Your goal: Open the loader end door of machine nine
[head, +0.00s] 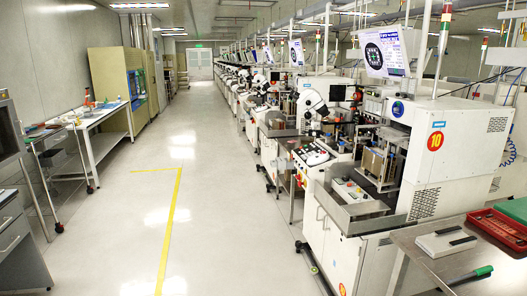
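A long row of white machines runs along the right side of the aisle into the distance. The nearest machine (425,165) bears a round red label with the number 10 (435,141). The machine just beyond it (272,153) is partly hidden behind it, and I cannot read a number on it. No label with a nine is readable in the row, and I cannot make out a loader end door. My gripper is not in view.
A metal table (415,245) with a red tray (497,231) and a green-handled tool (470,276) fills the front right. A white workbench (110,125) and a beige cabinet (110,80) line the left wall. The pale aisle floor (215,215), with a yellow line (171,225), is clear.

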